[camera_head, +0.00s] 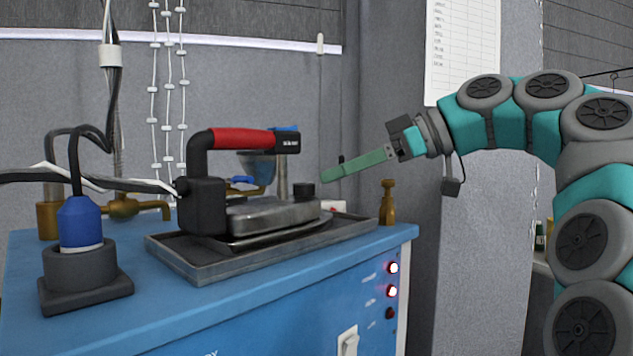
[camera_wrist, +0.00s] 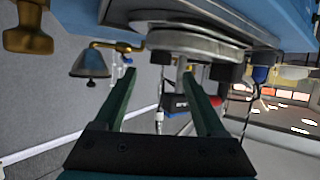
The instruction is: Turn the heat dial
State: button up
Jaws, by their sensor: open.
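The clothes iron (camera_head: 270,215) has a red and black handle and rests on a dark metal tray (camera_head: 175,262) on the blue table. The heat dial (camera_head: 304,190) is a short black knob on top of the iron, near its right end. My gripper (camera_head: 323,178) is just right of and slightly above the dial, with its green fingers pointing left. In the wrist view, which is upside down, the two fingers (camera_wrist: 158,74) stand apart with the iron (camera_wrist: 190,42) ahead of them. Dark parts show near the fingertips there; I cannot tell which is the dial. No contact shows.
A brass fitting (camera_head: 388,203) stands right of the tray. A blue plug (camera_head: 80,222) sits in a dark socket at the left. A blue funnel (camera_head: 257,167) is behind the iron.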

aim_at(317, 197)
jog(key=shift+x, duration=2.5)
grip_shut()
